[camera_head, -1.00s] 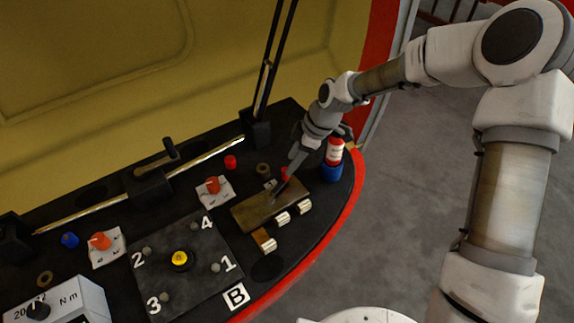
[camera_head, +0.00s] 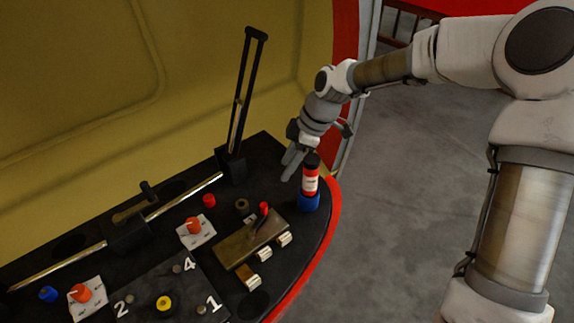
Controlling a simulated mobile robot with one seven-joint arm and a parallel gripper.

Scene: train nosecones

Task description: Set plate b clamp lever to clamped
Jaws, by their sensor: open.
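A brass-coloured block (camera_head: 236,249) lies on the black console, with a short dark lever (camera_head: 258,224) on top. The lever has a red tip (camera_head: 264,208) and stands up from the block, leaning slightly towards the back right. This looks like the clamp lever, but no label on it can be read. My gripper (camera_head: 292,167) is open and empty above the back right of the block, apart from the lever. A dark plate (camera_head: 150,287) with numbers and a yellow button is partly cut off at the bottom; its B label is out of view.
A tall black frame (camera_head: 240,110) rises at the back. Orange knobs (camera_head: 194,225) sit on white plates. Silver-brass blocks (camera_head: 265,254) lie along the block's front edge.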

